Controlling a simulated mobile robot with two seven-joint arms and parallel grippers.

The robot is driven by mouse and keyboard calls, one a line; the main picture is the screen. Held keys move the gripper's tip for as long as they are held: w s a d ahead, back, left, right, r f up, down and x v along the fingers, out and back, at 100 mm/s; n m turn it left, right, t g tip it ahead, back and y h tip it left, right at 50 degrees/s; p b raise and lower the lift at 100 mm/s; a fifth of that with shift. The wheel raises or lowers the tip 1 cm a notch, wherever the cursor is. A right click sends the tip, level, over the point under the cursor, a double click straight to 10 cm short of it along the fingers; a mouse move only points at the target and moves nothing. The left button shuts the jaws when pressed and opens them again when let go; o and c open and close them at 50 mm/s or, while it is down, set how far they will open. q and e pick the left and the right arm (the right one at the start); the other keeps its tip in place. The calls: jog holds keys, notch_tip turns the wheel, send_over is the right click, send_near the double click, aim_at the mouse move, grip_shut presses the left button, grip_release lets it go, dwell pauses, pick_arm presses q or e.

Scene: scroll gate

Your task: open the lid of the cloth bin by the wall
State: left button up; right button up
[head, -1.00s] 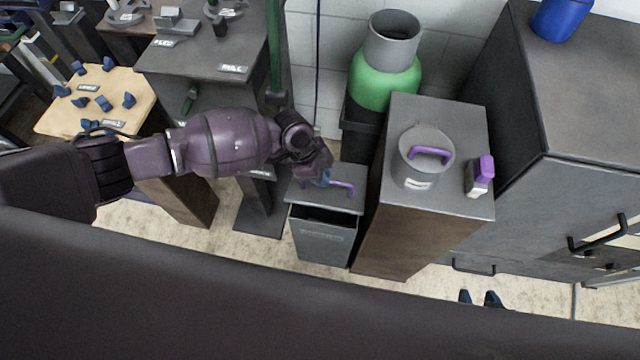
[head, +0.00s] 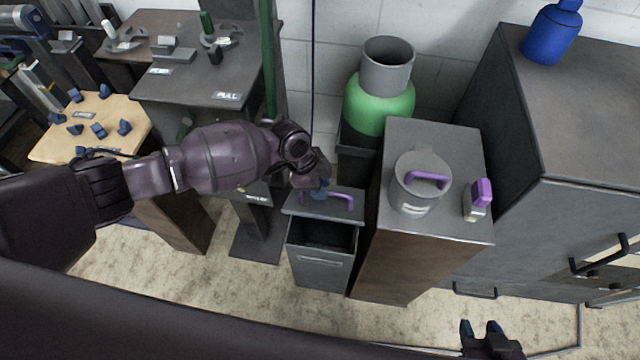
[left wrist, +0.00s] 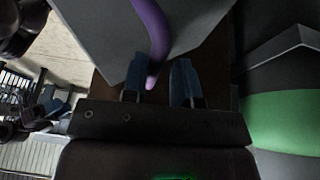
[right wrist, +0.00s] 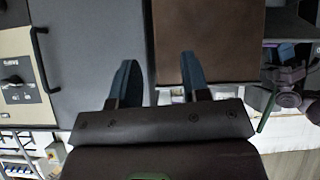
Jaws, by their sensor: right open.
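The cloth bin (head: 322,272) is a grey box on the floor by the wall. Its grey lid (head: 300,207) is raised at the front, showing a dark gap above the bin front. A purple handle (head: 345,198) is on the lid. My left gripper (head: 320,190) is at the handle's left end. In the left wrist view, a purple handle bar (left wrist: 150,40) reaches between the parted fingers (left wrist: 159,80), nearer the left finger, with a gap to the other. My right gripper (head: 480,330) is open and empty, low at the right; its fingers (right wrist: 157,75) are spread.
A brown-sided stand (head: 410,255) right of the bin carries a grey lidded pot (head: 412,195) and a purple-topped item (head: 478,198). A green and grey container (head: 380,100) stands behind. A grey cabinet (head: 560,220) is at right, dark tables (head: 190,85) at left.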

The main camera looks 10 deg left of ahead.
pick_arm(q)
jog(key=shift+o, duration=1.2)
jog(key=shift+w+f, duration=0.1)
jog(key=p+v, duration=0.2)
jog(key=v, duration=0.9)
jog(key=shift+d, duration=0.1)
